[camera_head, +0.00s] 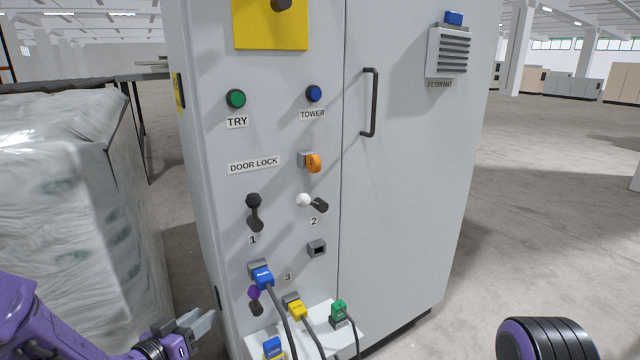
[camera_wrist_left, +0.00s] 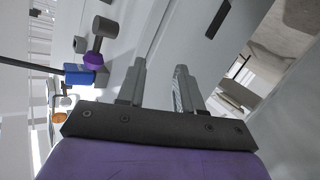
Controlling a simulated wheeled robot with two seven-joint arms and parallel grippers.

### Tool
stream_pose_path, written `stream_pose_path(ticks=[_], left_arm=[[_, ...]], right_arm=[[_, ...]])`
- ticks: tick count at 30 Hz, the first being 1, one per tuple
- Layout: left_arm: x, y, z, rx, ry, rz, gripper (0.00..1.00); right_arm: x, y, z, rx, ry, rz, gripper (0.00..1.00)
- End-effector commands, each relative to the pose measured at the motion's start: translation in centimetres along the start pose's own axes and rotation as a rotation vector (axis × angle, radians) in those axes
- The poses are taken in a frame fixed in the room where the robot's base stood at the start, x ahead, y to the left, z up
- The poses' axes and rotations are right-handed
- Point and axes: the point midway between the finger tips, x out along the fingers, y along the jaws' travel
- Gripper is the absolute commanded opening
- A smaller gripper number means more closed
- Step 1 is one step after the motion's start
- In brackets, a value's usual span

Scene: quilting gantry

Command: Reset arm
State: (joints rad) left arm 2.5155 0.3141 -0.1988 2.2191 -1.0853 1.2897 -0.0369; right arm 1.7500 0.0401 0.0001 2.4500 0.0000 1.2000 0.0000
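My left gripper (camera_head: 200,326) is low at the left, beside the lower left edge of the grey cabinet (camera_head: 405,200). In the left wrist view its two fingers (camera_wrist_left: 160,75) are apart with nothing between them. The purple-knobbed lever (camera_head: 255,300) hangs down near label 3, to the right of the gripper and apart from it; it also shows in the left wrist view (camera_wrist_left: 95,58). A black-knobbed lever (camera_head: 254,212) is over label 1 and a white-knobbed one (camera_head: 312,203) over label 2. My right gripper is out of view; part of my right arm shows at the lower right.
A blue plug (camera_head: 262,276), a yellow plug (camera_head: 297,309) and a green plug (camera_head: 339,312) with black cables are near the cabinet's ledge. An orange knob (camera_head: 313,163) sticks out by DOOR LOCK. A wrapped pallet load (camera_head: 70,190) stands left. Floor at right is clear.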

Motion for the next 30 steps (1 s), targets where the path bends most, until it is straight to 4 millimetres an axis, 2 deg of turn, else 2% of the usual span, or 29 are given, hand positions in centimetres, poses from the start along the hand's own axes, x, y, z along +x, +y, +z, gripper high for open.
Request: stream_pose_path(ticks=[1,2,3,5,6,9,15,19,20,21,26,30], left_arm=[[-0.7,-1.0,3.9,-0.091,-0.066,-0.116,0.35],[-1.4,-1.8,6.4,-0.147,-0.108,-0.198,0.35],[-2.7,-2.6,9.8,-0.213,-0.168,-0.307,0.35],[-5.2,-3.4,14.5,-0.284,-0.254,-0.452,0.35],[-7.1,-3.7,17.4,-0.316,-0.311,-0.538,0.35],[-11.9,-3.8,23.1,-0.364,-0.437,-0.709,0.35],[-20.6,-2.2,30.8,-0.366,-0.661,-0.902,0.35],[-25.3,-0.2,34.9,-0.339,-0.818,-0.913,0.35],[-26.1,0.1,34.2,-0.339,-0.832,-0.919,0.35],[-26.1,0.6,31.7,-0.340,-0.817,-0.916,0.35],[-27.1,1.9,26.8,-0.341,-0.815,-0.915,0.35],[-28.1,3.2,21.5,-0.341,-0.814,-0.915,0.35]], right_arm=[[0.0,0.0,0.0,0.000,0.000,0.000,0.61],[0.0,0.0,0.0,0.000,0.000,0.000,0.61],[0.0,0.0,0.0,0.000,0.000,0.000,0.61],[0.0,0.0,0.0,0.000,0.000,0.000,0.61],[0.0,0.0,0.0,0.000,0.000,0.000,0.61],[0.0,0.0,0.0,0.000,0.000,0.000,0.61],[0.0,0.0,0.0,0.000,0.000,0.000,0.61],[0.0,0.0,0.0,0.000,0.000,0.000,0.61],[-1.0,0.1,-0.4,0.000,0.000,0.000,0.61],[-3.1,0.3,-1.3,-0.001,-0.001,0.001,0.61],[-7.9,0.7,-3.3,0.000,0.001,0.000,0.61],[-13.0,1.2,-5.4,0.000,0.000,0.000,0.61]])
